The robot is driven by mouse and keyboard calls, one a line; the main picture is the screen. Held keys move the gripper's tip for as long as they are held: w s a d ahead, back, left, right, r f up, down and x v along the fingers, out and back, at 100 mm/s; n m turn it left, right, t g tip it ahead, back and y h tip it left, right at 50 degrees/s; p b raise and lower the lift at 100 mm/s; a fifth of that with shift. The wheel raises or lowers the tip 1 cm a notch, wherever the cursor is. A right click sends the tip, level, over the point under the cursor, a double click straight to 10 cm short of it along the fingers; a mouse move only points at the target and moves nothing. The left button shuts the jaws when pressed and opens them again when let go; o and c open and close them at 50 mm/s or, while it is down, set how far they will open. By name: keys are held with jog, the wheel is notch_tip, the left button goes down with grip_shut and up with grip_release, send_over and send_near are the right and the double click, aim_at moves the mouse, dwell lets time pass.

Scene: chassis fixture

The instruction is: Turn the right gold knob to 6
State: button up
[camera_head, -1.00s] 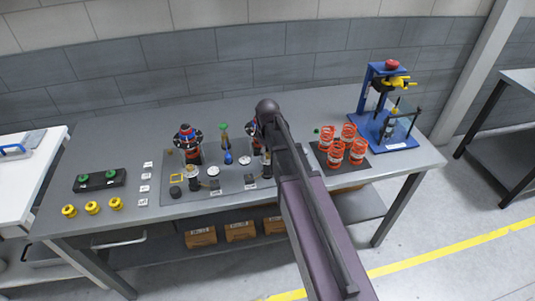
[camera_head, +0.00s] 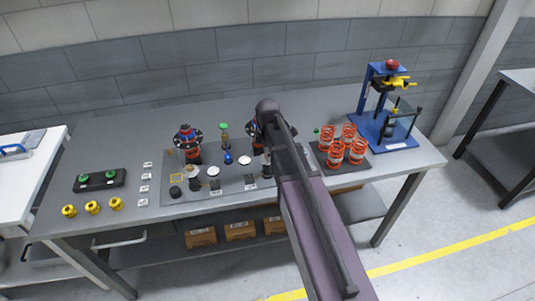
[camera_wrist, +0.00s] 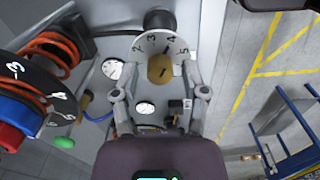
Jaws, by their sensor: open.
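The right gold knob (camera_wrist: 160,68) shows in the wrist view, in front of a pale round dial (camera_wrist: 150,43). My gripper (camera_wrist: 160,93) is open, with one finger on each side just below the knob in the picture. Contact with the knob is not visible. In the head view my arm hides the gripper and most of this knob.
An orange spring (camera_wrist: 50,55) with a black numbered disc stands left of the gripper. Small round gauges (camera_wrist: 145,107) lie nearby. The left damper (camera_head: 190,145) stands on the grey plate. Red springs (camera_head: 340,147) and a blue press (camera_head: 385,105) are to the right.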

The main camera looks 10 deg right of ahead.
jog(key=shift+n, duration=0.6)
jog(key=shift+n, duration=1.1)
grip_shut()
